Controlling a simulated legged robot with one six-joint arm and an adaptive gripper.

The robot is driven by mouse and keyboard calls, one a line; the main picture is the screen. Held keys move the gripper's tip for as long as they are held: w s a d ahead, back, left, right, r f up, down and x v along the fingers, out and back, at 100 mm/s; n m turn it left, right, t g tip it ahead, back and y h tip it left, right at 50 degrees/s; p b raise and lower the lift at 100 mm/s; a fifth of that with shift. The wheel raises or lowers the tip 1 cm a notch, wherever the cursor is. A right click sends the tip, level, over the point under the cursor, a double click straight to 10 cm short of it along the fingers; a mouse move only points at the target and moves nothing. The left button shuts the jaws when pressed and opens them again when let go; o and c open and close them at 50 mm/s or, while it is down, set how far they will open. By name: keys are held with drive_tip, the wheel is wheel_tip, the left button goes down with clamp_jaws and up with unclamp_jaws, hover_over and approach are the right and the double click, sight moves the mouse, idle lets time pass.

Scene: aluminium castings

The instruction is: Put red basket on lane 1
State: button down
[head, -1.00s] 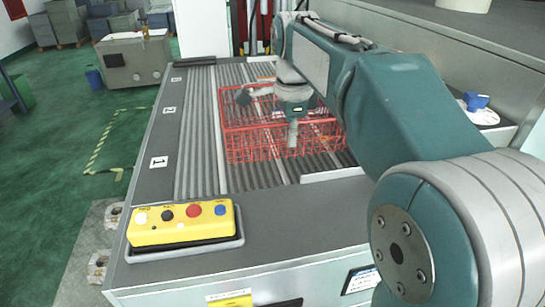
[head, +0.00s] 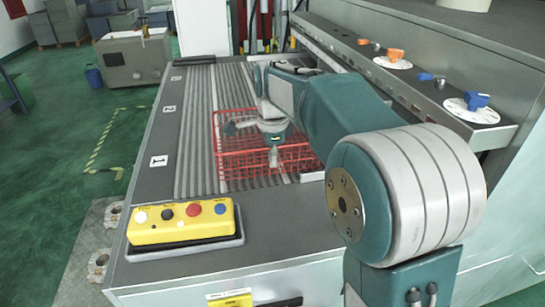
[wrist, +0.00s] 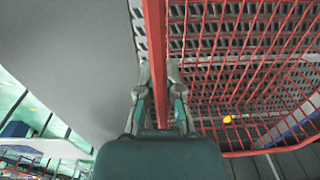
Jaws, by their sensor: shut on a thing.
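The red wire basket (head: 236,153) is over the near part of the grey roller bed (head: 195,150), level with the label for lane 1 (head: 159,161). I cannot tell whether its base touches the rollers. My gripper (head: 274,158) points down at the basket. In the wrist view, my gripper (wrist: 160,78) has its fingers on both sides of the basket's red rim (wrist: 153,25) and is shut on it. The basket's inside looks empty of large parts.
A yellow button box (head: 182,222) sits at the near left edge. Label 2 (head: 169,109) lies farther up the left border. A ledge with a blue knob (head: 478,101) and an orange knob (head: 396,55) runs along the right. Green floor (head: 60,190) is open at left.

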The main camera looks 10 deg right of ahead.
drive_tip(key=c, duration=0.8)
unclamp_jaws()
drive_tip(key=shift+f, duration=0.1)
wheel_tip(320, 180, up, 12)
drive_tip(key=s+d+f+n+t, duration=0.1)
drive_tip(key=s+f+n, duration=0.3)
drive_tip(key=s+n, duration=0.2)
drive_tip(key=s+d+f+n+t, duration=0.1)
drive_tip(key=s+f+n, duration=0.3)
drive_tip(key=s, duration=0.7)
drive_tip(key=s+d+f+n+t, duration=0.1)
drive_tip(key=s+f+n+t, duration=0.2)
drive_tip(key=s+n, duration=0.5)
drive_tip(key=shift+s+f, duration=0.55)
drive_tip(key=shift+f, duration=0.35)
